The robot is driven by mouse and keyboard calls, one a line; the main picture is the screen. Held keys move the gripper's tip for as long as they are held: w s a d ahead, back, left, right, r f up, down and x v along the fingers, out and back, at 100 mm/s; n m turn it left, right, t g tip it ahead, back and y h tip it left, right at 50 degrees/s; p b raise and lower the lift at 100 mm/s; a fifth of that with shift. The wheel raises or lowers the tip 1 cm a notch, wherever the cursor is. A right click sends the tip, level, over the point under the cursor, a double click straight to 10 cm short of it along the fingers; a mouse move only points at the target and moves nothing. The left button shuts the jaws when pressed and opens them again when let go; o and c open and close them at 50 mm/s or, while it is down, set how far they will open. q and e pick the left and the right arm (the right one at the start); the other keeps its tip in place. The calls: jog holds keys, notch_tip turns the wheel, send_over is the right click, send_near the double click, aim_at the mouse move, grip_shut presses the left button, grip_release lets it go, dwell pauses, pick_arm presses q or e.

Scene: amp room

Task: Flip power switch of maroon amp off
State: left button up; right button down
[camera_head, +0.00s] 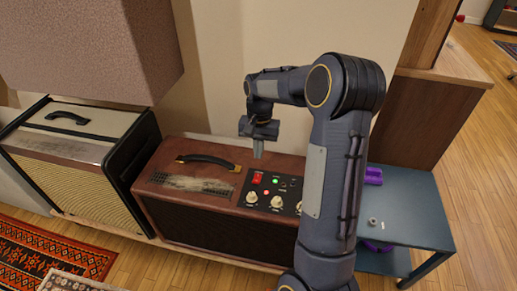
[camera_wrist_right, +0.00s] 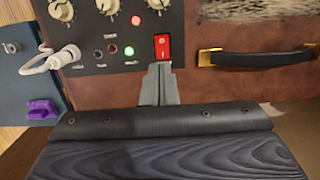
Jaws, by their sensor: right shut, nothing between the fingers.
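The maroon amp (camera_head: 217,216) stands in the middle of the head view, with a worn top, a black handle and a black control panel. Its red power switch (camera_head: 258,178) is near the panel's upper left corner; the same switch shows in the wrist view (camera_wrist_right: 162,46). My right gripper (camera_head: 257,154) is shut and empty, hovering just above and behind the switch. In the wrist view the closed fingertips (camera_wrist_right: 160,72) appear just below the switch; I cannot tell whether they touch it. A red and a green light glow on the panel. My left gripper is not in view.
A cream amp (camera_head: 85,140) stands at the left, below a large maroon box (camera_head: 90,45). A blue-grey table (camera_head: 405,210) with purple items is at the right, beside a wooden cabinet (camera_head: 428,115). A white cable (camera_wrist_right: 45,62) plugs into the panel.

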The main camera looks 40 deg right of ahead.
aim_at(259, 177)
jog(key=f+b, duration=0.1)
jog(key=f, duration=0.2)
jog(key=f+b, duration=0.1)
jog(key=f, duration=0.5)
jog(key=shift+s+a+f+b, duration=0.25)
jog(key=shift+s+a+b, duration=0.1)
jog(key=shift+a+b, duration=0.05)
jog(key=shift+s+a+f, duration=0.2)
jog(key=shift+f, duration=0.2)
jog(key=shift+d, duration=0.1)
jog(key=shift+w+d+r+p, duration=0.1)
jog(key=shift+w+d+p, duration=0.2)
jog(key=shift+p, duration=0.1)
jog(key=shift+w+d, duration=0.25)
jog(key=shift+d, duration=0.1)
